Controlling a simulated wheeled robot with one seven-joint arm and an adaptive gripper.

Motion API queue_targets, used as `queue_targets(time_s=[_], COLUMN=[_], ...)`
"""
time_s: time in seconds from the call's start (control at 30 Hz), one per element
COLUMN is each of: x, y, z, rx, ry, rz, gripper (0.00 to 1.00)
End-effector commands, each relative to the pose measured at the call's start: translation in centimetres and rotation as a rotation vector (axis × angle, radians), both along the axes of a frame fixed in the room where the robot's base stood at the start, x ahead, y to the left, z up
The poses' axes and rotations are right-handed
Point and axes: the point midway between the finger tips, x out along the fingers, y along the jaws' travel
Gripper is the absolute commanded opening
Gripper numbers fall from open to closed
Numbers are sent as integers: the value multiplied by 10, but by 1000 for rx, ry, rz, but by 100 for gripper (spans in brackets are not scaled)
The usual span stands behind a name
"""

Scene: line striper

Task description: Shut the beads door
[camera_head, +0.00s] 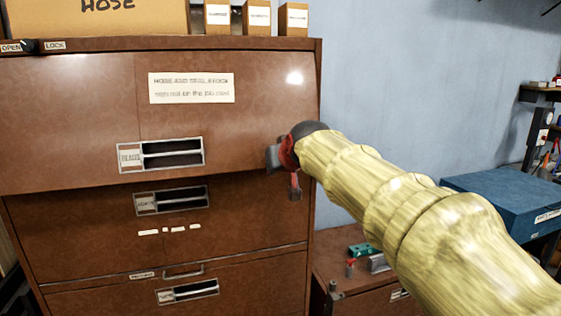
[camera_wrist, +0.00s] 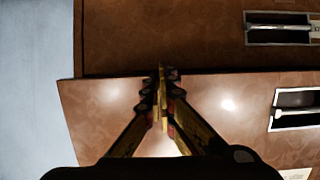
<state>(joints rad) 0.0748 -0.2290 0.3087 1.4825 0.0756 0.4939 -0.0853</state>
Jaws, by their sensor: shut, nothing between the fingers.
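The beads door (camera_head: 70,120) is the wide brown top panel of the cabinet, with a recessed pull (camera_head: 173,154) labelled BEADS. Its lower edge stands out over the drawer front below and casts a shadow there, so it looks ajar. My gripper (camera_head: 283,170) is at the door's lower right corner, partly hidden by my wrist. In the wrist view the beads door (camera_wrist: 95,100) appears turned over, and my gripper (camera_wrist: 162,75) is shut and empty, its fingertips at the door's edge. I cannot tell whether they touch it.
Below the door is another drawer front with a pull (camera_head: 171,200), then a lower one (camera_head: 188,291). A HOSE box (camera_head: 95,18) and small boxes stand on top. A low cabinet with small parts (camera_head: 362,249) and a blue box (camera_head: 505,200) are at right.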

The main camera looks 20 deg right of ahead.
Motion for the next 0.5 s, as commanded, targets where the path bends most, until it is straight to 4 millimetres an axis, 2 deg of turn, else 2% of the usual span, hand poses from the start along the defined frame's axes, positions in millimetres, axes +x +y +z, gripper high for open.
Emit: queue_targets(time_s=[0.03, 0.2, 0.5], x=[12, 42, 72], y=[0, -1, -2], z=[-6, -14, -19], rx=[0, 0, 0], ry=[7, 6, 2], rz=[0, 0, 0], gripper=[0, 0, 0])
